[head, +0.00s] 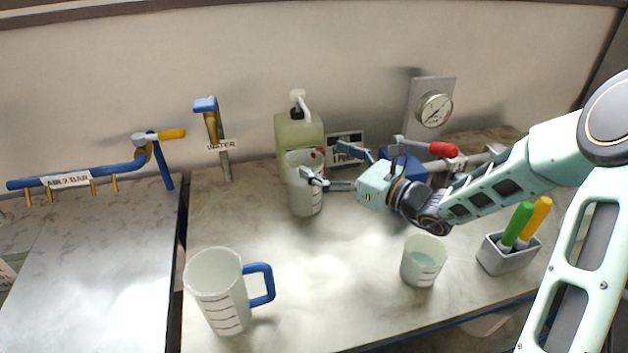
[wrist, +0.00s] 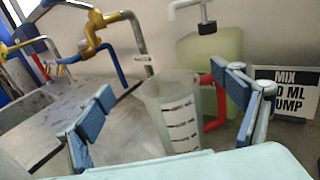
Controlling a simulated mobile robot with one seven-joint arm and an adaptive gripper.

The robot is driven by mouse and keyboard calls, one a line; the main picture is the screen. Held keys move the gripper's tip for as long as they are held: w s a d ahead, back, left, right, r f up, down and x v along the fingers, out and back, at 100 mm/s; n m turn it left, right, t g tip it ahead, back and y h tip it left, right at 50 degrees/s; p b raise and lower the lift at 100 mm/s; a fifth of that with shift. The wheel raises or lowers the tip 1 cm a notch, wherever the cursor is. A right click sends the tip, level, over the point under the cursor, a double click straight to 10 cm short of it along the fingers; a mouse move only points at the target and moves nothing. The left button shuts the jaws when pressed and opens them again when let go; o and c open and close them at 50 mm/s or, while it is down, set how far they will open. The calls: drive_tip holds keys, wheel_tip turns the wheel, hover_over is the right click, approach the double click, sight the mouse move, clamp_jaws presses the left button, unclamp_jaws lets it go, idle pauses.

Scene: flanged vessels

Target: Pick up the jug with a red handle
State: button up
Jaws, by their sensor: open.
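The jug with a red handle (head: 304,200) is a translucent white measuring jug, upright on the bench left of my gripper (head: 327,162). In the wrist view the jug (wrist: 172,117) shows dark level marks and stands ahead between my open fingers (wrist: 168,88). Its red handle (wrist: 214,118) is on the right side, partly hidden by my right finger. In the head view one finger overlaps the jug's upper part, and only a bit of red shows. I cannot tell whether a finger touches it. Nothing is held.
A soap pump bottle (head: 283,128) stands right behind the jug. A blue-handled jug (head: 222,300) is front left, a cup (head: 423,262) front right, and a pen holder (head: 508,258) further right. A water tap (head: 213,125) and red-levered pipework (head: 440,150) line the back. The middle front bench is clear.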

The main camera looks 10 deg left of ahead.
sight(305, 200)
wheel_tip(305, 200, down, 7)
drive_tip(key=x, duration=0.7)
drive_tip(key=shift+w+a+t, duration=0.2)
drive_tip(key=shift+w+t, duration=0.1)
drive_tip(key=shift+w, duration=0.15)
drive_tip(key=shift+f, duration=0.15)
drive_tip(key=shift+c, duration=0.5)
drive_tip(key=c, duration=1.3)
drive_tip(key=shift+c, duration=0.6)
drive_tip(key=shift+r, duration=0.2)
